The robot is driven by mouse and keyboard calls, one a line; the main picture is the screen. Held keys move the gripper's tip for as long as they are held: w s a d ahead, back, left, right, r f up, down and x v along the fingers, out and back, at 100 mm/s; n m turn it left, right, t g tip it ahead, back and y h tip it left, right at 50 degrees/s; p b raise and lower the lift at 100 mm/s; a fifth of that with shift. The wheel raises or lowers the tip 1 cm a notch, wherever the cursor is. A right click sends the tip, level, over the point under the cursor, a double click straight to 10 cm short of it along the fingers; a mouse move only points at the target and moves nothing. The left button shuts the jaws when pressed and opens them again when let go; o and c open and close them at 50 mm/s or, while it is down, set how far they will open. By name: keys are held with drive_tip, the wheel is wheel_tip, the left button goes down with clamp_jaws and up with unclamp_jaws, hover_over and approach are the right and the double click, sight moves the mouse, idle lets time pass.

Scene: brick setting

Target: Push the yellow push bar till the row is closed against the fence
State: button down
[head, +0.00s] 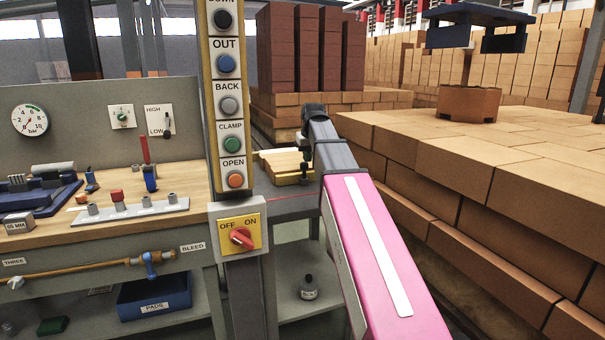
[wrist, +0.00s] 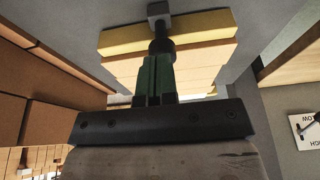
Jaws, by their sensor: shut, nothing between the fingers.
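The yellow push bar (wrist: 205,30) lies across the upper part of the wrist view, with a row of tan pieces (wrist: 195,72) alongside it. A dark round knob or post (wrist: 162,46) stands at the bar's middle. My gripper (wrist: 157,62) is shut, its green fingers together at this knob; I cannot tell whether they touch it. In the head view the bar (head: 288,179) is a small yellow edge below the tan row (head: 275,160), beside my gripper (head: 305,172). My arm partly hides that spot. The fence and any gaps in the row cannot be made out.
A control post (head: 228,120) with buttons and a red switch stands left of my arm. A workbench (head: 120,220) with tools and a gauge panel is further left. Large brick stacks (head: 480,170) rise close on the right. A small bottle (head: 308,288) stands low down.

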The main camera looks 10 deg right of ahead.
drive_tip(key=v, duration=0.4)
drive_tip(key=shift+w+a+r, duration=0.1)
drive_tip(key=shift+w, duration=0.25)
